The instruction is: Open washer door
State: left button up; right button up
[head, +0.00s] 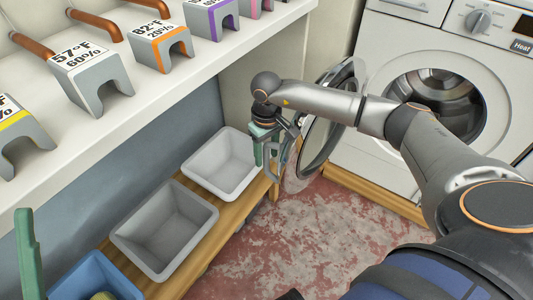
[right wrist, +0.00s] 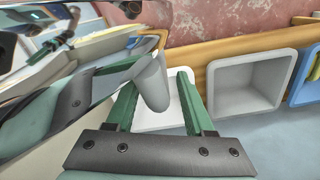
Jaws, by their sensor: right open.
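The white washer (head: 400,150) stands at the upper right, its drum opening uncovered. Its round washer door (head: 322,135), with a dark glass and pale rim, is swung wide out to the left of the opening. My right gripper (head: 271,158) is open at the door's outer left edge, fingers pointing down. In the right wrist view, a grey rounded piece (right wrist: 152,84), apparently part of the door, lies between or just in front of the open green fingers; contact cannot be told. A green finger of my left gripper (head: 28,255) shows at the lower left; its opening is not visible.
A wooden bench (head: 205,243) with a white bin (head: 222,163), a grey bin (head: 165,228) and a blue bin (head: 95,278) runs along the left. A white shelf (head: 140,90) with several labelled stands is above it. Red worn floor (head: 300,235) is free before the washer.

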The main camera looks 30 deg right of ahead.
jog(key=shift+c, duration=0.3)
jog(key=c, duration=0.7)
grip_shut()
jog(key=shift+a, duration=0.2)
